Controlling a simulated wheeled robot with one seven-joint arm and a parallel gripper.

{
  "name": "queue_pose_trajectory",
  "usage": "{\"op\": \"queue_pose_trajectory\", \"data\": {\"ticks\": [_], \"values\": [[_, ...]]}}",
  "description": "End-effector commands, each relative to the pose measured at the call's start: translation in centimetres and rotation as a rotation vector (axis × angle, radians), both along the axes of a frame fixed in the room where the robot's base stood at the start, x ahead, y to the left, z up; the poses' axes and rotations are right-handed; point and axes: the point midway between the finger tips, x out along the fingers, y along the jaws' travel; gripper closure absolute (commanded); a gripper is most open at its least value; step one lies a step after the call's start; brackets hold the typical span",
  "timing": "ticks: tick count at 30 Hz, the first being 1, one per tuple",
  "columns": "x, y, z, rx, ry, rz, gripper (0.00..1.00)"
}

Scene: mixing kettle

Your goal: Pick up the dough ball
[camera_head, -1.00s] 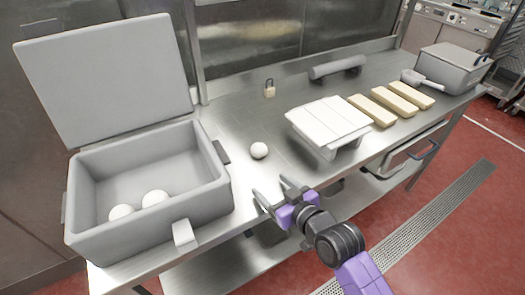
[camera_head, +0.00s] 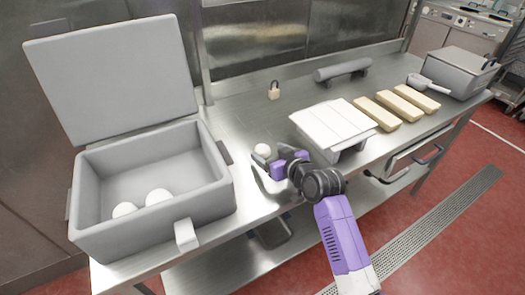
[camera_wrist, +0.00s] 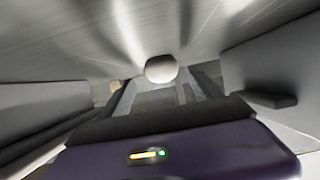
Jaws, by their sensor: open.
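A white dough ball (camera_head: 263,150) sits on the steel table in the head view, to the right of the open grey box. It also shows in the wrist view (camera_wrist: 161,69), near the middle and beyond my fingers. My gripper (camera_head: 264,160) is open and low over the table, with its fingers at the near side of the ball. In the head view the gripper hides part of the ball's lower edge. I cannot tell whether the fingers touch it.
The open grey box (camera_head: 100,206) on the left holds two more white balls (camera_head: 158,197). A white slatted block (camera_head: 333,122) stands right of my gripper, with yellowish bars (camera_head: 375,113) beyond. A small padlock-like item (camera_head: 274,90) and a rolling pin (camera_head: 342,70) lie at the back.

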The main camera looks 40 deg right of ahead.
Motion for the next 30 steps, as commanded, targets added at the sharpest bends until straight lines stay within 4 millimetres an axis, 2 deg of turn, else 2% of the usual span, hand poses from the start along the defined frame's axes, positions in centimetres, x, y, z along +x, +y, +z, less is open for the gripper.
{"op": "queue_pose_trajectory", "data": {"ticks": [3,9,18,28,30], "values": [[1.8,-0.1,-0.1,0.000,0.000,0.001,0.27],[3.7,-0.6,-1.1,0.001,0.000,0.000,0.27],[4.0,-0.6,-1.3,0.000,-0.001,0.000,0.27],[3.9,-0.6,-1.3,0.000,-0.001,0.000,0.91],[3.9,-0.6,-1.2,0.000,-0.001,0.000,0.92]]}}
